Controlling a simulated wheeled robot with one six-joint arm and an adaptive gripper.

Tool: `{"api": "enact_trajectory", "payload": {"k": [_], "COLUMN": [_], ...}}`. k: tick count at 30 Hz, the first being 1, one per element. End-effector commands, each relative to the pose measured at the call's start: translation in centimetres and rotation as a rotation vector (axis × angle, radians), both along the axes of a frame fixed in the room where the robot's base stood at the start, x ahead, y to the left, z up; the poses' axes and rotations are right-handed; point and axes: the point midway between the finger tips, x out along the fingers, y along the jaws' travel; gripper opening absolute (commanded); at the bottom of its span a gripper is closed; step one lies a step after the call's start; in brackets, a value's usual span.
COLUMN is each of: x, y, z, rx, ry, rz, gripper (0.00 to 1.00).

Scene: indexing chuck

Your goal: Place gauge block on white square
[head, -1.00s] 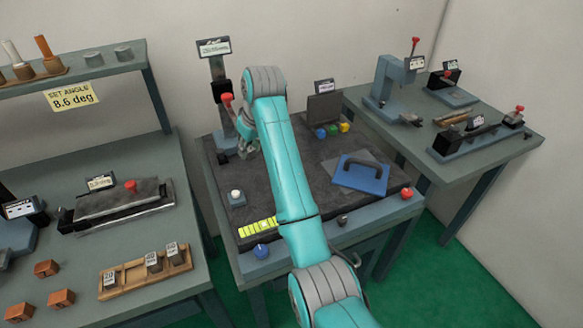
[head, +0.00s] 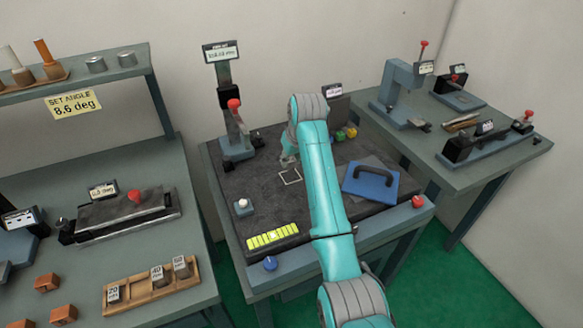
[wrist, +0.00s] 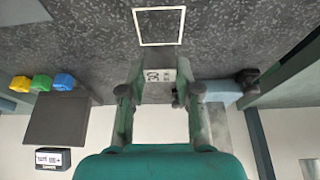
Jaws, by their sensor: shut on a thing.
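The gauge block (wrist: 160,76) is a small grey block with a label that reads 30, between my gripper's fingers in the wrist view. My gripper (wrist: 160,88) is shut on it. In the head view my gripper (head: 288,158) is low over the dark bench plate, just behind the white square, and the block cannot be made out there.
A gauge stand with a red knob (head: 233,104) stands left of my gripper. A blue plate with a handle (head: 370,183) lies to the right, coloured cubes (head: 346,134) behind it. A white button (head: 242,206) is front left. A wooden rack (head: 151,288) holds other labelled blocks.

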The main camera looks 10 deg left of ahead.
Motion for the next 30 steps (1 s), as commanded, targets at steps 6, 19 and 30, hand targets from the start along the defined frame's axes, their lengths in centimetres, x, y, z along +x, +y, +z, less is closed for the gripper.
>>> {"api": "enact_trajectory", "payload": {"k": [6,19,30], "x": [-0.1,0.0,0.0], "y": [0.0,0.0,0.0], "z": [-2.6,-3.7,-3.8], "rx": [0.0,0.0,0.0], "ry": [0.002,0.0,0.0], "rz": [0.0,0.0,0.001], "gripper": [0.0,0.0,0.58]}}
